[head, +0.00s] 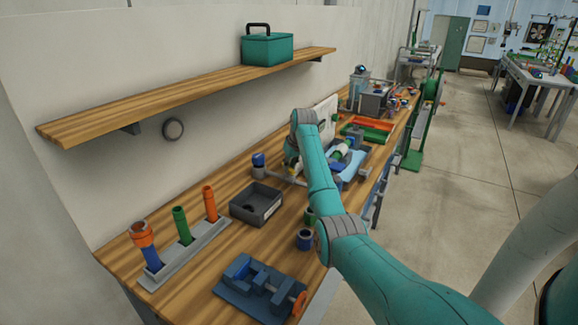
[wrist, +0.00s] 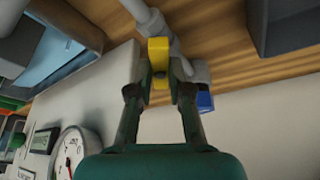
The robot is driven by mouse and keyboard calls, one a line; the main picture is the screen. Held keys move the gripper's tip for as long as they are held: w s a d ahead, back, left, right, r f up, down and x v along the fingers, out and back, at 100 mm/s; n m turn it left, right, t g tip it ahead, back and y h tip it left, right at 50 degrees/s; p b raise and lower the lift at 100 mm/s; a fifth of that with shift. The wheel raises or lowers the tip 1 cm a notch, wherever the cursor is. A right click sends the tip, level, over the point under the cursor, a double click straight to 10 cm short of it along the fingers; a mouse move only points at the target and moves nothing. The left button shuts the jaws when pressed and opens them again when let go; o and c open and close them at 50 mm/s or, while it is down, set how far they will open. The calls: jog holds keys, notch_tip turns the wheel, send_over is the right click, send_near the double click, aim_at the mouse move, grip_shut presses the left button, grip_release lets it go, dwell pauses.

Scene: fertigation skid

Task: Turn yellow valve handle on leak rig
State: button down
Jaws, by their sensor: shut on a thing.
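The yellow valve handle (wrist: 158,48) is in the upper middle of the wrist view, between the two fingertips of my gripper (wrist: 159,82). The fingers are shut on it from both sides. The handle sits on the leak rig's grey pipe (wrist: 147,14), with a blue part (wrist: 205,102) close by on the right. A round white gauge (wrist: 70,152) shows at lower left in the wrist view. In the head view my arm covers most of the rig and the gripper; a blue-topped fitting (head: 258,160) shows left of the arm.
The wooden bench (head: 225,253) also carries a dark grey bin (head: 256,204), a rack of coloured tubes (head: 190,246) and a blue vise (head: 258,285). A shelf (head: 190,90) with a green toolbox (head: 267,49) hangs above. The floor right of the bench is open.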

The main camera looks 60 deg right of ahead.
jog(key=n, duration=0.2)
jog(key=n+y, duration=0.1)
jog(key=n, duration=0.1)
jog(key=n+y, duration=0.1)
jog(key=shift+d+n, duration=0.25)
jog(key=shift+n, duration=0.15)
dwell(0.4)
jog(key=c, duration=1.1)
grip_release()
jog(key=v, duration=1.2)
jog(key=shift+s+d+f, duration=0.1)
jog(key=shift+s+d, duration=0.1)
jog(key=shift+d, duration=0.05)
